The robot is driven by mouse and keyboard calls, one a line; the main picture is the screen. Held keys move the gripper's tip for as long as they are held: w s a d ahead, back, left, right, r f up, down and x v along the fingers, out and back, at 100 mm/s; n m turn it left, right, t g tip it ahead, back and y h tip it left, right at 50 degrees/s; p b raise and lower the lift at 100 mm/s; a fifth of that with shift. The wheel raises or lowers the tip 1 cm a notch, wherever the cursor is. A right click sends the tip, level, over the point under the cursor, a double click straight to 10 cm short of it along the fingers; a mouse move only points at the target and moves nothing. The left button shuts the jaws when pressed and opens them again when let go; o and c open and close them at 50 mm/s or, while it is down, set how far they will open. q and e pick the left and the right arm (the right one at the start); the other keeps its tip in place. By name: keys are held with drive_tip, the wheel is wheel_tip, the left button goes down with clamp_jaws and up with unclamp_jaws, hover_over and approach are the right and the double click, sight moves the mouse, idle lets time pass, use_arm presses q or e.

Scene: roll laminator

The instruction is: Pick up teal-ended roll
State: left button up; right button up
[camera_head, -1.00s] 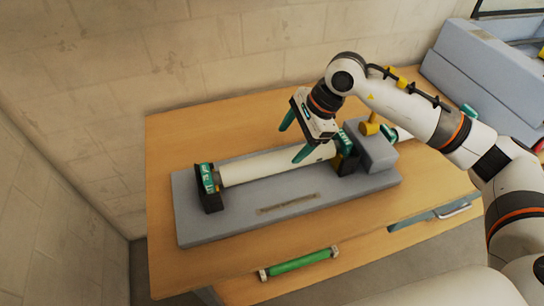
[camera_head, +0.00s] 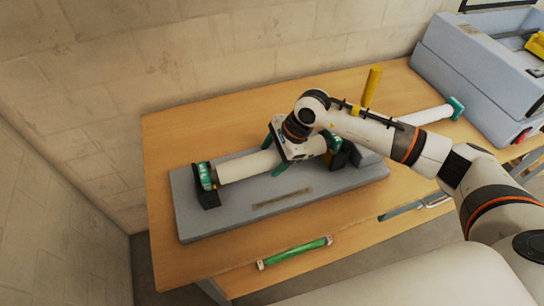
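A cream roll (camera_head: 248,165) lies across a grey stand (camera_head: 235,212), each end at a black-and-teal holder; the left holder (camera_head: 205,185) is plain to see, the right one (camera_head: 336,152) partly covered by my arm. My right gripper (camera_head: 274,154) is low over the roll, right of its middle. Its teal fingers are apart, on the far and near sides of the roll; I cannot tell whether they touch it. Another white roll with a teal end (camera_head: 455,107) lies at the right of the table, its left part hidden behind my arm. My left gripper is out of view.
A grey-blue machine (camera_head: 478,75) stands at the table's right end. A yellow handle (camera_head: 371,88) rises behind my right arm. A green bar (camera_head: 295,252) is on the table's front. The wooden tabletop (camera_head: 165,150) is clear at the left.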

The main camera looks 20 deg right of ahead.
drive_tip(key=c, duration=1.2)
drive_tip(key=shift+w+r, duration=0.1)
drive_tip(key=shift+r, duration=0.05)
drive_tip(key=shift+c, duration=0.6)
